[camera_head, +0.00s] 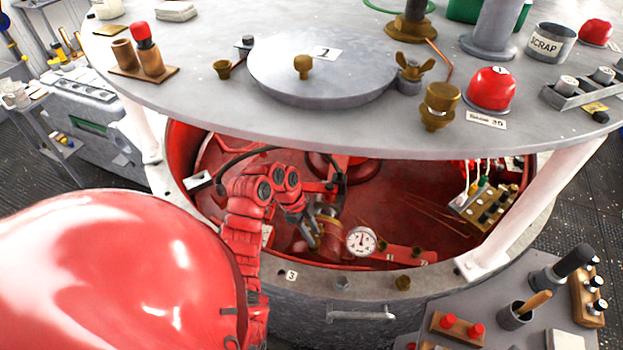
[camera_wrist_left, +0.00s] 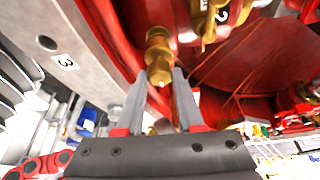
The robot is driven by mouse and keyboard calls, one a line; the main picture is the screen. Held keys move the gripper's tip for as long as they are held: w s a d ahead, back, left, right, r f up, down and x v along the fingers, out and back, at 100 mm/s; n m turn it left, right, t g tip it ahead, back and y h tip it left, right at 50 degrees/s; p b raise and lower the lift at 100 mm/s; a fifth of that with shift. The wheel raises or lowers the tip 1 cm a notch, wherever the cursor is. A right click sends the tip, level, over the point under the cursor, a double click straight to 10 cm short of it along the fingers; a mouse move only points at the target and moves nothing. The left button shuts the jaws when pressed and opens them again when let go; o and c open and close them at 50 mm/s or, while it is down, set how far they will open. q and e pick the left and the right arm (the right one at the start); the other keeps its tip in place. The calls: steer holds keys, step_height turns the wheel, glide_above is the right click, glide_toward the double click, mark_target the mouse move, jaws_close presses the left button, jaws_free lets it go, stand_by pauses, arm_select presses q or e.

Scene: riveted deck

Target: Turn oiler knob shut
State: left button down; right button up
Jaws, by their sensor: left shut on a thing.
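In the left wrist view, a brass knob with a stepped body (camera_wrist_left: 158,48), which looks like the oiler knob, stands at the red wall of the pit. My left gripper (camera_wrist_left: 160,80) has its two grey fingers on either side of the knob's near end and is shut on it. In the head view my left gripper (camera_head: 312,238) reaches under the round deck plate into the red pit, beside brass parts (camera_head: 328,230). The knob itself is mostly hidden there by the gripper, and its turn position cannot be read. My right gripper is not in view.
The grey round top (camera_head: 210,95) overhangs the pit. A white dial gauge (camera_head: 361,241) sits close right of the gripper. Another brass fitting tagged 2 (camera_wrist_left: 212,20) is near the knob in the wrist view. White posts (camera_head: 520,215) and the pit rim (camera_head: 340,280) border the opening.

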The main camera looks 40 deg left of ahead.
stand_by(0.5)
arm_select(q)
steer(key=c, duration=0.5)
jaws_free()
steer(key=shift+p+v, duration=0.95)
steer(key=shift+v, duration=2.8)
steer(key=shift+f, duration=0.15)
